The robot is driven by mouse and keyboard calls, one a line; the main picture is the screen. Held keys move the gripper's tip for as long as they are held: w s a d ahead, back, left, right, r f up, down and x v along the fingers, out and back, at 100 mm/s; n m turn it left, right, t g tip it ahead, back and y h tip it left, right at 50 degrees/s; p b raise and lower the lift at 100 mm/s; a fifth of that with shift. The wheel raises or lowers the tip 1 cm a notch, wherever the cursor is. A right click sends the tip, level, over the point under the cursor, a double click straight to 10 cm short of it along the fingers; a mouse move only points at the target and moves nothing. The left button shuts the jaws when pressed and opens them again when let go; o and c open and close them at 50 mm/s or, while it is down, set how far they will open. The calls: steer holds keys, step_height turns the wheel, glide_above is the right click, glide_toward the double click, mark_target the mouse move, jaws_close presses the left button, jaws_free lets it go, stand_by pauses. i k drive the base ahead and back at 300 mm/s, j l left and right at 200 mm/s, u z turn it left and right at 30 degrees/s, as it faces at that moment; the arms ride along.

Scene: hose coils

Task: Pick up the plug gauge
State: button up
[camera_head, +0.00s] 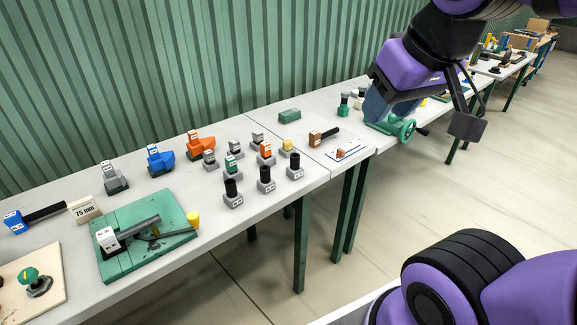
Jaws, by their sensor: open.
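I cannot tell for sure which thing is the plug gauge. Several pieces have a labelled block and a rod-like handle. One with a pale block and grey rod (127,233) lies on a green tray (165,204) at the left. A blue block with a black handle (36,215) lies beside a "75 mm" sign (84,209). A brown block with a dark handle (323,136) lies near the middle. My gripper (425,110) is at the upper right, open and apart from these pieces. Its far finger is hard to make out.
Labelled upright pieces (265,179) stand in rows mid-table (110,287). Orange (200,146) and blue (160,158) pieces stand behind them. A corrugated green wall (200,60) runs behind; floor is clear at right.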

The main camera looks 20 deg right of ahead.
mark_target(231, 165)
steer(key=i+j+u, duration=0.6)
steer(key=i+j, duration=0.1)
steer(key=i, duration=0.05)
